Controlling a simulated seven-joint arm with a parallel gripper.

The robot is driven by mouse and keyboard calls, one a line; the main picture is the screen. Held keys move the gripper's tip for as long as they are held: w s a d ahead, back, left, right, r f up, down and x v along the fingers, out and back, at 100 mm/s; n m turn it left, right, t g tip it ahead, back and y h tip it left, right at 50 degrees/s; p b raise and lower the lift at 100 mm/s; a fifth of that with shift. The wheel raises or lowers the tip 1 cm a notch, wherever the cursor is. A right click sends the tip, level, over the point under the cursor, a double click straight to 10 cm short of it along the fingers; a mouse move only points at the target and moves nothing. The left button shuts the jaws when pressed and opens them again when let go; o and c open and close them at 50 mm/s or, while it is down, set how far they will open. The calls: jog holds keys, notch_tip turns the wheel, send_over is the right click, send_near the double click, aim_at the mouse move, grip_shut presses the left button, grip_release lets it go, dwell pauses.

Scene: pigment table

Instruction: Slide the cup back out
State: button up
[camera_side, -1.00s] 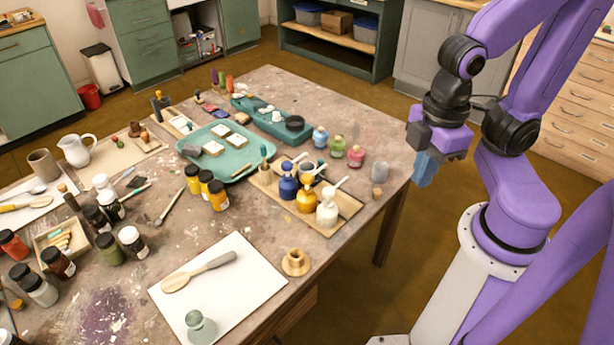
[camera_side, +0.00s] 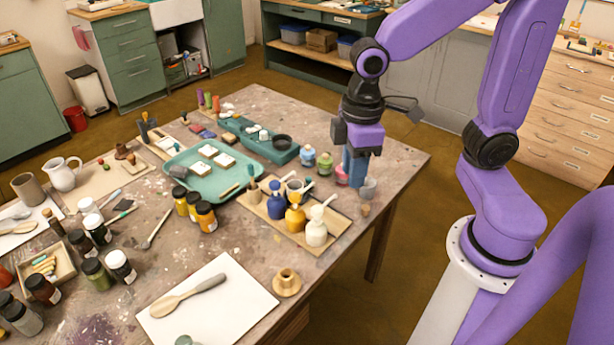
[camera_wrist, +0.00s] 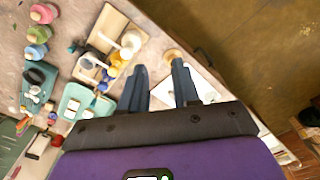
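The grey cup cannot be made out in the wrist view.
Pink (camera_side: 341,176), green (camera_side: 325,163) and blue (camera_side: 308,155) bottles stand left of my gripper. A wooden tray (camera_side: 335,226) holds pump bottles. A wooden ring-shaped piece (camera_side: 287,282) sits at the front edge. The table (camera_side: 400,165) is bare right of the cup.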

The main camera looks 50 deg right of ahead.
jog(key=w+d+f+m, duration=0.1)
jog(key=w+d+m, duration=0.1)
jog(key=w, duration=0.5)
jog(key=w+d+f+m, duration=0.1)
jog(key=w+d+f, duration=0.1)
jog(key=w, duration=0.5)
jog(key=m, duration=0.3)
send_near(309, 178)
notch_tip(309, 178, down, 8)
jog(key=shift+w+a+f, duration=0.15)
grip_shut()
